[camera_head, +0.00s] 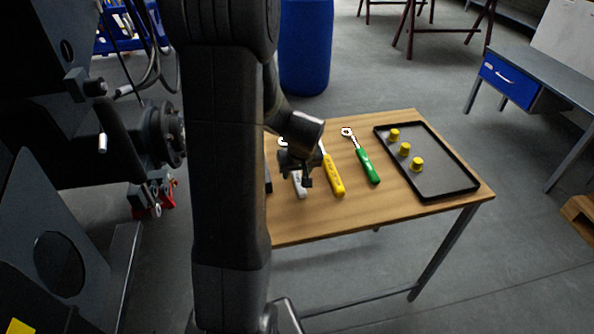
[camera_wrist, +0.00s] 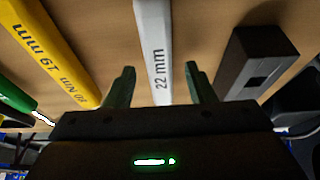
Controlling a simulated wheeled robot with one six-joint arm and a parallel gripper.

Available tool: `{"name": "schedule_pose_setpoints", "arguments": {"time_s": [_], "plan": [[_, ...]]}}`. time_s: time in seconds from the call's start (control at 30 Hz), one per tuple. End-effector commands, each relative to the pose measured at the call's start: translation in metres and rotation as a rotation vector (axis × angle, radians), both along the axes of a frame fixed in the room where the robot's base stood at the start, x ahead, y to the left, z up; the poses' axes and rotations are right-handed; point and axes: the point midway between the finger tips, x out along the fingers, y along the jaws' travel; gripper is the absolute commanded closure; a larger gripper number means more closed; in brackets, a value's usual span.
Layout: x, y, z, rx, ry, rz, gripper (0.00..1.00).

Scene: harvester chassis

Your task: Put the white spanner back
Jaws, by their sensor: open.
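The white spanner (camera_wrist: 155,55), marked "22 mm", lies on the wooden table in the wrist view. Its handle runs between the two fingers of my gripper (camera_wrist: 160,88), with a gap to each finger. In the head view my gripper (camera_head: 305,180) is over the white spanner (camera_head: 300,188) and hides part of it. My gripper is open. Whether the fingertips reach down to the table cannot be told.
A yellow spanner (camera_head: 334,180) and a green spanner (camera_head: 367,165) lie to the right on the table (camera_head: 400,219). A black tray (camera_head: 449,192) holds yellow caps (camera_head: 404,149). A dark block (camera_wrist: 257,60) lies close beside my gripper.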

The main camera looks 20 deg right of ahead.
Motion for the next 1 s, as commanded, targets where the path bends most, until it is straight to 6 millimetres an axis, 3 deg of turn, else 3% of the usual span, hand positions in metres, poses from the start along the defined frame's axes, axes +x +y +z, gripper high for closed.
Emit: {"name": "schedule_pose_setpoints", "arguments": {"time_s": [0.23,0.7,1.0], "plan": [[-0.006,0.001,0.016,-0.001,-0.003,0.0,0.51],[-0.038,0.006,0.098,-0.003,-0.005,-0.001,0.51],[-0.05,0.009,0.126,-0.001,-0.001,0.0,0.51]]}}
